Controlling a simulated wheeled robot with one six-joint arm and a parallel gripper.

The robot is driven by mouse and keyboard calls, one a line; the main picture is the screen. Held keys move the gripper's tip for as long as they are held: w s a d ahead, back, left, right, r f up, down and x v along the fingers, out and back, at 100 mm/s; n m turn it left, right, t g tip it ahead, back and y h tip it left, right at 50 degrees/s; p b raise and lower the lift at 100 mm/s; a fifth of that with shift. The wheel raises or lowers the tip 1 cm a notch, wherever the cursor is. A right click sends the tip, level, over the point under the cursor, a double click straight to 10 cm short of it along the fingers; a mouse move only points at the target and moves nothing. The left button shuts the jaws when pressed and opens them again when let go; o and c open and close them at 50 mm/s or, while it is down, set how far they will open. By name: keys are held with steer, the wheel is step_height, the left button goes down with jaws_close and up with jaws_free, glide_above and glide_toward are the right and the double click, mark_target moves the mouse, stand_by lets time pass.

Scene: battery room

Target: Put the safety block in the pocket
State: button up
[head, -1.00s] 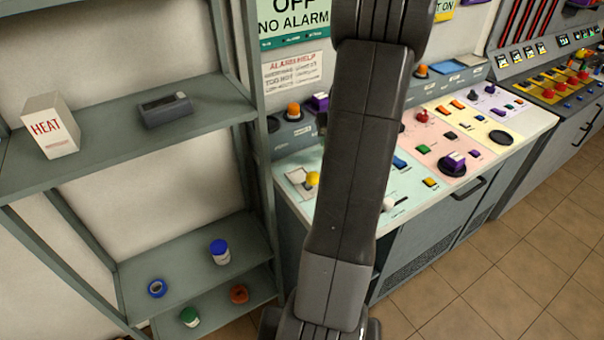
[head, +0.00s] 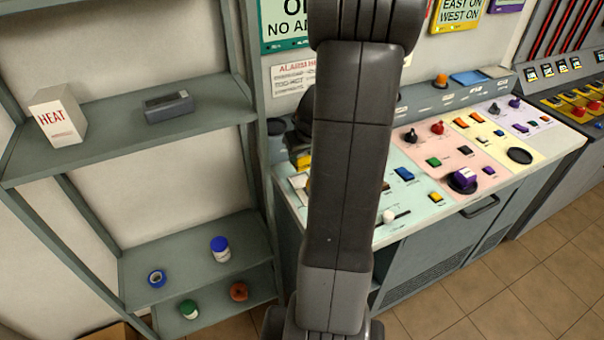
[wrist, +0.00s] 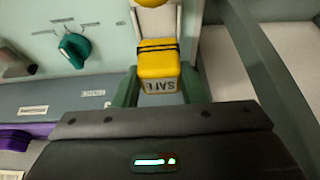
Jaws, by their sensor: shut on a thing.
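The safety block (wrist: 158,65) is yellow with dark bands and a pale label reading SAFE, upside down in the wrist view. My gripper (wrist: 160,84) is shut on it, with a green finger on each side. In the head view, a yellow piece that looks like the block (head: 301,160) shows just left of my arm, over the near left end of the console. A white channel-like plate (wrist: 184,22) and a yellow ball lie beyond the block in the wrist view. I cannot tell which part is the pocket; my arm and the block hide much of that area.
The console (head: 415,215) carries several knobs and switches close to my arm. A teal knob (wrist: 73,50) stands left of the block. The grey shelf (head: 110,150) at left holds a HEAT box (head: 57,115) and a grey device (head: 168,106). Floor is clear at right.

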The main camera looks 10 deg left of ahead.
mark_target(302, 167)
step_height(302, 167, down, 5)
steer(key=shift+f+b, duration=0.2)
steer(key=shift+b, duration=0.75)
steer(key=shift+r, duration=0.15)
steer(key=o, duration=1)
steer(key=shift+r, duration=0.15)
steer(key=p+v, duration=0.3)
steer(key=v, duration=0.8)
steer(key=shift+s+d+r, duration=0.2)
steer(key=shift+r, duration=0.1)
